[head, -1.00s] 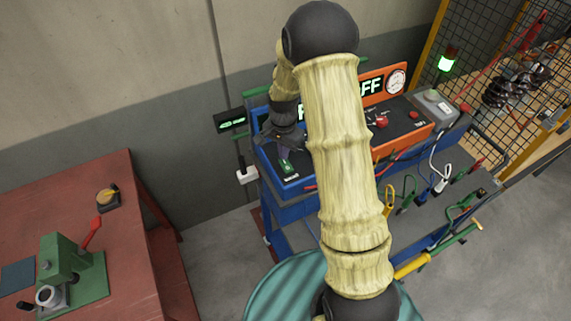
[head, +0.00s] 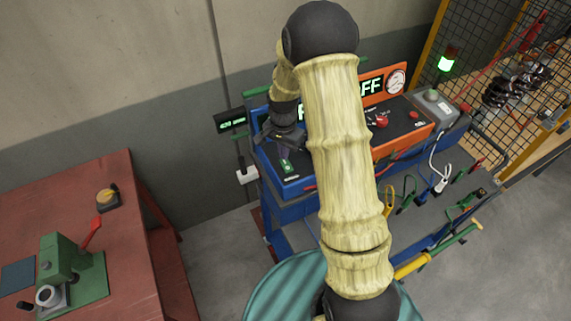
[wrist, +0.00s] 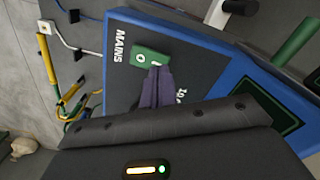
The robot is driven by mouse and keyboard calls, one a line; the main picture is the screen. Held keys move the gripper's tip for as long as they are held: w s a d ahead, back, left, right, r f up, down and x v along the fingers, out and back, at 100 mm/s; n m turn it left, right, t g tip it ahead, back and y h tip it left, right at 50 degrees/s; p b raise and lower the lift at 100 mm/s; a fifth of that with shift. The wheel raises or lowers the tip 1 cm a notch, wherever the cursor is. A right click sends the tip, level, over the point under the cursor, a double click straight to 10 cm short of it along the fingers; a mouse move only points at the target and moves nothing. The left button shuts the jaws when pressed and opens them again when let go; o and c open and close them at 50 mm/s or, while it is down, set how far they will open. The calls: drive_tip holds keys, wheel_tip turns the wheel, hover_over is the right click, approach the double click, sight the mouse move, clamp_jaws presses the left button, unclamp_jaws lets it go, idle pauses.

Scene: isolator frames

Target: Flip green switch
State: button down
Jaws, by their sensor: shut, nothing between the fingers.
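The green switch (wrist: 148,57) sits on the dark face of a blue-framed panel (wrist: 104,75), beside the word MAINS, in the wrist view. In the head view the green switch (head: 287,166) shows near the panel's lower left. My gripper (wrist: 158,73) is shut and empty. Its purple-grey fingertips are right at the switch's edge and cover a little of it; I cannot tell if they touch. In the head view my gripper (head: 284,151) is just above the switch, partly hidden by my wrist.
An orange panel (head: 430,129) with a red knob (head: 381,120) and an OFF sign is to the right, partly behind my arm. Cables hang over the grey bench (head: 410,221). A red table (head: 125,255) with a green press (head: 75,265) stands at the left.

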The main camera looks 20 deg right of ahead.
drive_tip(key=shift+f+b, duration=0.65)
drive_tip(key=shift+f, duration=0.3)
idle(0.7)
drive_tip(key=shift+r, duration=0.1)
drive_tip(key=shift+r+p, duration=2.55)
drive_tip(key=shift+r, duration=0.95)
drive_tip(key=s+r+n+t+b, duration=0.2)
drive_tip(key=s+n+b, duration=0.6)
drive_tip(key=s, duration=1)
drive_tip(key=shift+s+r+n+t+b, duration=0.15)
drive_tip(key=shift+r+n+t+b, duration=0.2)
drive_tip(key=shift+r+n, duration=0.4)
